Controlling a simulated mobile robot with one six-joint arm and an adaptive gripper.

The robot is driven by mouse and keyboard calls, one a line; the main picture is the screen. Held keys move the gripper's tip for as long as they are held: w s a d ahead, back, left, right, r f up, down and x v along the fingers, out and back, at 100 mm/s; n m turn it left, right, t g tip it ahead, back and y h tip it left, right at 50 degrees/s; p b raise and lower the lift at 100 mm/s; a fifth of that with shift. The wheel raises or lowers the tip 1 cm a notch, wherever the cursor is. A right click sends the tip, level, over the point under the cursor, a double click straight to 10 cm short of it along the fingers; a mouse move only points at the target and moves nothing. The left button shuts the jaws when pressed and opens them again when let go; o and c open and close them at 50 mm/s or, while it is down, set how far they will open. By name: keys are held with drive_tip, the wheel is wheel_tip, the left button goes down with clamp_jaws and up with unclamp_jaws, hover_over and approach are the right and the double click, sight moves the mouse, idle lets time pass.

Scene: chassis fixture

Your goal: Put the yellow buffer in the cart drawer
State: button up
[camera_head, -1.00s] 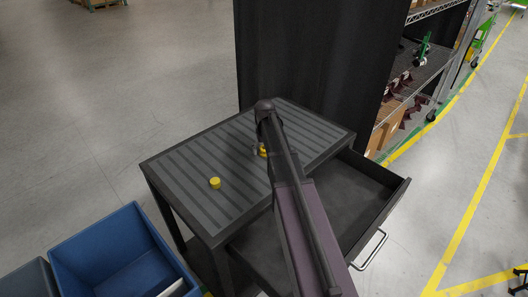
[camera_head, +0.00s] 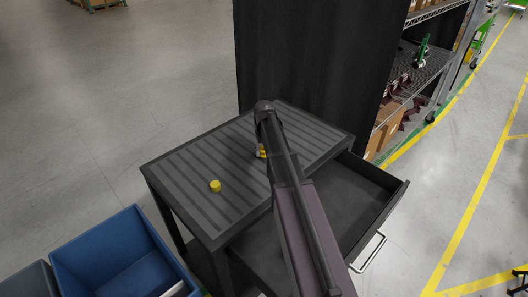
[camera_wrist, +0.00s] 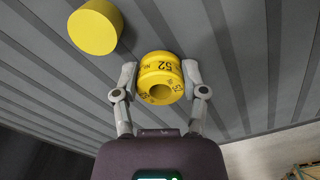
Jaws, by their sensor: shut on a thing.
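A yellow ring-shaped buffer (camera_wrist: 161,78) with a centre hole and dark markings sits between the two fingers of my gripper (camera_wrist: 161,88) in the wrist view. The fingers are shut on its sides. In the head view only a small yellow part of it (camera_head: 262,154) shows beside my arm, at the ribbed cart top. A second yellow piece, a plain cylinder (camera_wrist: 95,27), stands on the cart top; it also shows in the head view (camera_head: 215,186). The cart drawer (camera_head: 352,205) is pulled open at the right, and my arm covers part of it.
The cart top (camera_head: 190,160) is otherwise clear. A blue bin (camera_head: 115,250) stands at the lower left. A dark partition (camera_head: 310,60) rises behind the cart, and a wire shelf (camera_head: 415,85) with parts stands at the right.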

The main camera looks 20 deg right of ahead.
drive_tip(key=shift+r+p, duration=0.7)
drive_tip(key=shift+r, duration=0.25)
drive_tip(key=s+a, duration=0.3)
drive_tip(key=s, duration=0.1)
drive_tip(key=s+a+r+p, duration=0.1)
drive_tip(key=s+a, duration=0.2)
drive_tip(key=s, duration=0.1)
drive_tip(key=s+a, duration=0.3)
drive_tip(key=s, duration=0.1)
drive_tip(key=shift+s+a+r+p, duration=0.3)
drive_tip(key=shift+s+r+p, duration=0.1)
